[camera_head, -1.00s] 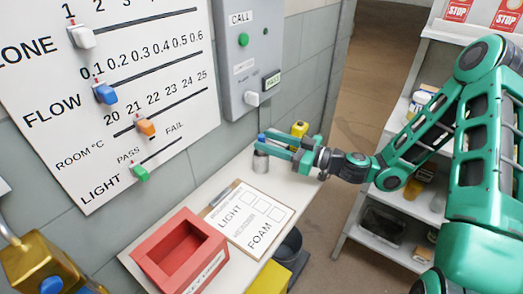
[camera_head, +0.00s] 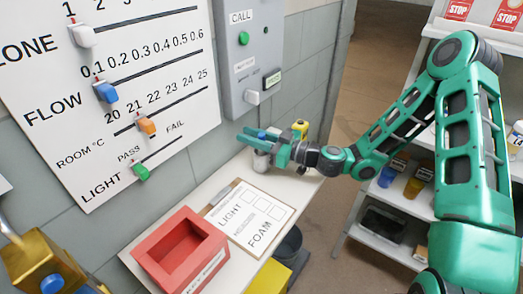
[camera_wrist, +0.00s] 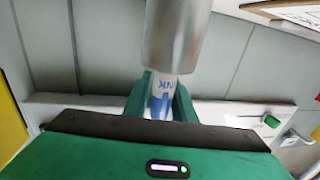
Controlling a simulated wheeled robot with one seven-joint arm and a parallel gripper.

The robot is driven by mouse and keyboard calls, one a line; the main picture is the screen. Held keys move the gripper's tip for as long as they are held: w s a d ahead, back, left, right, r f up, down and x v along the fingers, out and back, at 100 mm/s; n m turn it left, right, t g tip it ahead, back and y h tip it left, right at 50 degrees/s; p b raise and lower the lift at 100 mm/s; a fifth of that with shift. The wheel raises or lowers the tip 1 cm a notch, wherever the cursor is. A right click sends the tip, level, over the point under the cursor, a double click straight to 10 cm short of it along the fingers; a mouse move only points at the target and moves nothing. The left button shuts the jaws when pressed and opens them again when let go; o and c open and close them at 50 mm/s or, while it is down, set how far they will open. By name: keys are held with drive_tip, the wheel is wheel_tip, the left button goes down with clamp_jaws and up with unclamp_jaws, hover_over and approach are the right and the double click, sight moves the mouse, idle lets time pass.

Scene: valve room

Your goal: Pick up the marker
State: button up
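The marker stands in a metal cup (camera_head: 262,162) at the far end of the shelf, against the wall. Its blue top (camera_head: 262,135) shows between my fingers. In the wrist view the marker (camera_wrist: 162,95) is white with blue lettering, and its lower part is hidden in the cup (camera_wrist: 177,35). My gripper (camera_head: 256,138) is just above the cup's rim. In the wrist view its green fingers (camera_wrist: 161,90) lie close against both sides of the marker, with no clear gap, so it appears shut on it.
A clipboard (camera_head: 228,195) and a red open box (camera_head: 168,238) lie on the shelf (camera_head: 205,185) nearer me. A yellow object (camera_head: 300,128) stands behind the gripper. A slider panel (camera_head: 190,110) and a grey call box (camera_head: 233,85) are on the wall. Shelving (camera_head: 385,255) is at right.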

clamp_jaws()
